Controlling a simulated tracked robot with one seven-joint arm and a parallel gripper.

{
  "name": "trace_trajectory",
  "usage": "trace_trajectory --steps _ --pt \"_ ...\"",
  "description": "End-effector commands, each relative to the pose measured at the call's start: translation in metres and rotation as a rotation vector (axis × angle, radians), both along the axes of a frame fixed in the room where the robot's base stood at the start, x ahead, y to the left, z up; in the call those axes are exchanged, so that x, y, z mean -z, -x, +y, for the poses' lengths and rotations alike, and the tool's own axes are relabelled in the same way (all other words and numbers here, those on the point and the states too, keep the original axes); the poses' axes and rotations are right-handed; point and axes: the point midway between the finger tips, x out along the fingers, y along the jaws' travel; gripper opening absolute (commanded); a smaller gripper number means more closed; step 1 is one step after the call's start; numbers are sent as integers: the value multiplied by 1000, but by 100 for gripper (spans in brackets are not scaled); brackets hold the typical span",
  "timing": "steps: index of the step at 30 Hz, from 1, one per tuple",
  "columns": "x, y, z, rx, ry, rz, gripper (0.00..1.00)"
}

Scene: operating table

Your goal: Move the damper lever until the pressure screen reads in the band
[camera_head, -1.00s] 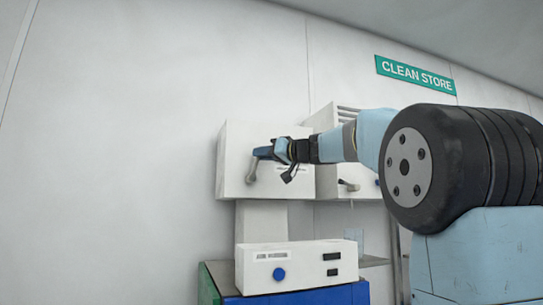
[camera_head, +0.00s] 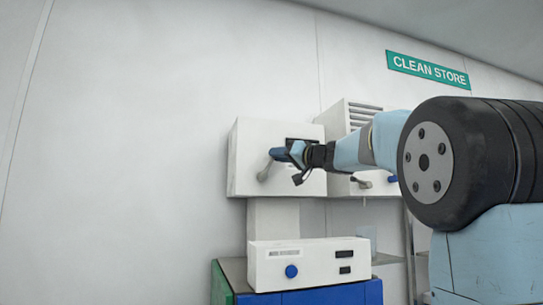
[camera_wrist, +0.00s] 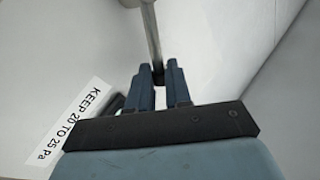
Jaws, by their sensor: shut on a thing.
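A white box (camera_head: 244,140) on the wall bears the grey damper lever (camera_head: 264,173), which slants up to the right from its pivot. My gripper (camera_head: 279,154) reaches in from the right and is shut on the lever's upper end. In the wrist view the grey lever (camera_wrist: 152,35) runs down to between the blue fingertips of my gripper (camera_wrist: 159,76). A label (camera_wrist: 68,122) there reads "KEEP 20 TO 25 Pa". A dark panel, perhaps the pressure screen, is mostly hidden behind my gripper. I cannot read any value.
To the right stands another white box (camera_head: 341,116) with vent slots and its own small lever (camera_head: 361,183). Below is a white unit (camera_head: 315,257) with a blue knob, on a blue and green cabinet (camera_head: 310,298). The wall at left is bare.

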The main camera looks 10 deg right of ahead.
Motion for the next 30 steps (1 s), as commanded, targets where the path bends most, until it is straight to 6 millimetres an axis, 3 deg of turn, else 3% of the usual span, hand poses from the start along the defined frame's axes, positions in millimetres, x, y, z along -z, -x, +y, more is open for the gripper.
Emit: trace_trajectory --steps 8,9,16,25,30 --pt "1 0 -2 3 0 1 0" --pt "1 0 -2 3 1 1 22" --pt "0 0 -2 4 0 1 44" --pt "1 2 -4 4 -1 0 44" --pt "3 16 -15 5 0 0 44"
